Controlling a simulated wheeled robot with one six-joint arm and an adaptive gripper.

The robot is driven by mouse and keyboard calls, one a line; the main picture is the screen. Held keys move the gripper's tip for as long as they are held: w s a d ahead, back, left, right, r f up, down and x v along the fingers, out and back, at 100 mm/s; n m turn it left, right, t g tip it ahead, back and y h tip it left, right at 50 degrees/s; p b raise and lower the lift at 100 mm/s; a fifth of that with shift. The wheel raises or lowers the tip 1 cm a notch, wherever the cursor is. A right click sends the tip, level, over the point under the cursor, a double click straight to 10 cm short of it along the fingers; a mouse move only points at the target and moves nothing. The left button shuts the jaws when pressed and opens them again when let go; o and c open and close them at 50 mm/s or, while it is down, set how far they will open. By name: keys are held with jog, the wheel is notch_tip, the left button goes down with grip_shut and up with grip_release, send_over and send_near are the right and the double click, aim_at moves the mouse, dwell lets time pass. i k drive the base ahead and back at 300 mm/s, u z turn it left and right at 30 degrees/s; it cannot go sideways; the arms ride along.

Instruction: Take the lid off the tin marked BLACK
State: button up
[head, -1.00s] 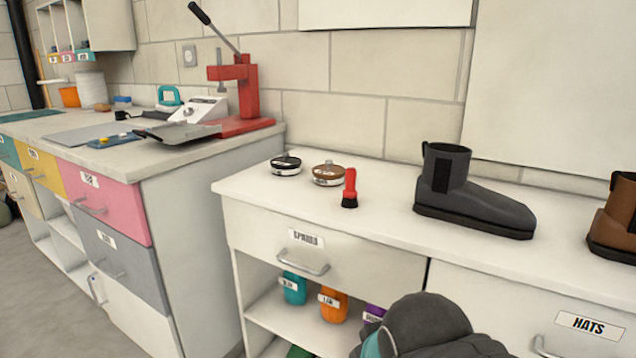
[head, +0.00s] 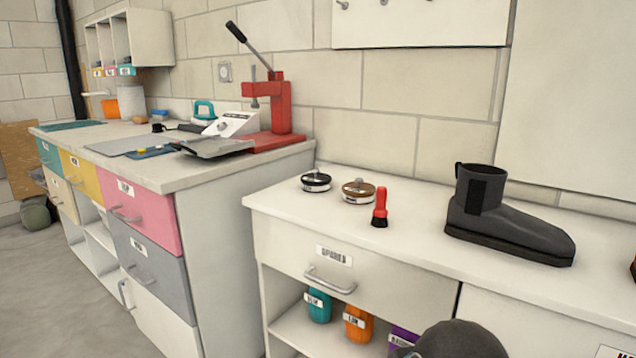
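A tin with a black top (head: 316,181) and a knob on its lid stands on the white counter at its left end. A second tin with a brown top (head: 358,190) stands just right of it. Both look closed, with light labels on their sides too small to read. My gripper is not clearly seen; only a dark rounded part of my arm shows at the bottom edge, well below and in front of the tins.
A red brush (head: 380,207) stands close to the right of the brown tin. A dark grey boot (head: 508,221) stands further right. The counter (head: 288,210) is clear in front of the tins. A red press (head: 275,103) stands on the left, higher bench.

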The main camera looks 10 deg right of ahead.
aim_at(315, 178)
jog(key=u, duration=1.7)
jog(key=i, duration=1.7)
jog(key=z, duration=2.1)
